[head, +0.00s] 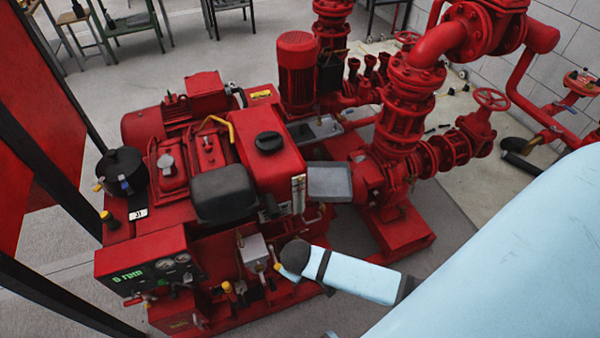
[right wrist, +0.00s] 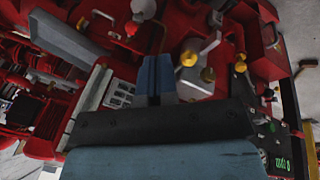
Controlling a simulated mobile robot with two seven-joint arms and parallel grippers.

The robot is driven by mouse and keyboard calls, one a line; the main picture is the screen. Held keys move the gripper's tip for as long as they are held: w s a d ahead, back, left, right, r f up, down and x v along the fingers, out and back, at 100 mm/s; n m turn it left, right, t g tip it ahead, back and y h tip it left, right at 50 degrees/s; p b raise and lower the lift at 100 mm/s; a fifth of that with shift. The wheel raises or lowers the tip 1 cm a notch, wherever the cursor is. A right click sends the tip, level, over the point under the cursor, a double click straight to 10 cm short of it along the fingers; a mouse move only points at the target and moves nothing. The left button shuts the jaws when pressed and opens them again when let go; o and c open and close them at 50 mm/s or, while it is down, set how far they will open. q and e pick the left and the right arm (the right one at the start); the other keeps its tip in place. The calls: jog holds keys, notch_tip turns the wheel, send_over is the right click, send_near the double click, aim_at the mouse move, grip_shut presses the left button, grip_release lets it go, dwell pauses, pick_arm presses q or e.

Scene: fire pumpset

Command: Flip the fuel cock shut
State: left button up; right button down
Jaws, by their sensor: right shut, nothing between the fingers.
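The red pump engine (head: 215,190) fills the middle of the head view. I cannot tell for certain which small fitting is the fuel cock. In the right wrist view, a pale lever-like part (right wrist: 205,47) stands just beyond my fingers, beside brass-yellow knobs (right wrist: 187,58). My right gripper (head: 285,272) reaches in from the right at the engine's near side, by a grey metal box (head: 254,252). Its blue fingers (right wrist: 156,75) are shut and empty. Whether they touch the lever-like part is unclear. My left gripper is not in view.
A control panel (head: 150,272) with a green readout and gauges sits at the engine's front left. Red pump pipes and valves (head: 405,110) rise at the right. A dark post (head: 60,295) stands left.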

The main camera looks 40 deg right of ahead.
jog(key=w+d+f+b, duration=0.2)
jog(key=w+d+f, duration=0.2)
jog(key=f, duration=0.6)
jog(key=shift+w+d, duration=0.35)
jog(key=shift+w, duration=0.3)
jog(key=shift+s+d+y+p, duration=0.1)
jog(key=shift+d+y+p, duration=0.25)
jog(key=shift+y+p, duration=0.15)
